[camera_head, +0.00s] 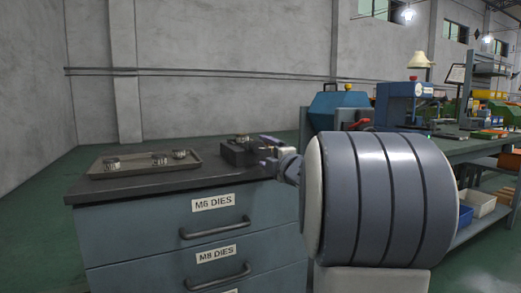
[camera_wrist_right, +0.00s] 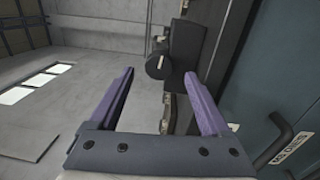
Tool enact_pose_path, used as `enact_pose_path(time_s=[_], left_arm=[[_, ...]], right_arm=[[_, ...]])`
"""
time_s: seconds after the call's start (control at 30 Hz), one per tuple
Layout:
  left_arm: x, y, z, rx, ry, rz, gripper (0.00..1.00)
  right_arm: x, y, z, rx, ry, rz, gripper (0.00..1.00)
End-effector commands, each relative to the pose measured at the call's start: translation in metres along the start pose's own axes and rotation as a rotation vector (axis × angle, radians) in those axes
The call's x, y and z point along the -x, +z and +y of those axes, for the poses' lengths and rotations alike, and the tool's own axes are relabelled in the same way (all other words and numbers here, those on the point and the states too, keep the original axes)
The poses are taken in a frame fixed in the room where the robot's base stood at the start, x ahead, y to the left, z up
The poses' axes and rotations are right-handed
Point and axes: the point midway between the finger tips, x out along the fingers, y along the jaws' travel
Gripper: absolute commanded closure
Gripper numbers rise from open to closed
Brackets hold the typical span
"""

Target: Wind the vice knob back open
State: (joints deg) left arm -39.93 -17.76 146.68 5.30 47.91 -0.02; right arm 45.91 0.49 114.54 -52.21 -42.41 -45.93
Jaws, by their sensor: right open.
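The dark vice (camera_head: 238,154) stands on the cabinet's worktop, with a small round metal piece on top. Its dark round knob (camera_wrist_right: 156,66) faces my right wrist camera, on the vice body (camera_wrist_right: 187,58). My right gripper (camera_head: 265,152) is at the right side of the vice, its purple fingers open. In the right wrist view the open gripper (camera_wrist_right: 160,73) has the knob between its fingertips in the picture; I see no finger touching it, and cannot tell how far ahead the knob is. The knob is hidden in the head view. My left gripper is not in view.
A metal tray (camera_head: 110,170) with several round dies lies left of the vice on the worktop (camera_head: 170,183). The blue cabinet (camera_head: 150,232) has labelled drawers with bar handles. A green bench (camera_head: 455,146) with machines stands at the right. A bare wall is behind.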

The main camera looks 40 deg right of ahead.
Motion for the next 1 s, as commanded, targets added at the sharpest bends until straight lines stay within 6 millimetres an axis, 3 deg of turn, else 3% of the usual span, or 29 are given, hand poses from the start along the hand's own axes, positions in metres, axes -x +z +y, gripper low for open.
enact_pose_path(time_s=[0.2, 0.37, 1.0], left_arm=[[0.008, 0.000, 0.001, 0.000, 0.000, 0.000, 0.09], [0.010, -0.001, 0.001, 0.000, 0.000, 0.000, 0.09], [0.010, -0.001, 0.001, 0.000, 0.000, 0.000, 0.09]], right_arm=[[0.044, 0.000, 0.002, 0.000, 0.000, -0.003, 0.18], [0.061, 0.000, 0.001, -0.001, 0.000, -0.002, 0.18], [0.064, -0.003, -0.001, -0.009, -0.004, 0.001, 0.18]])
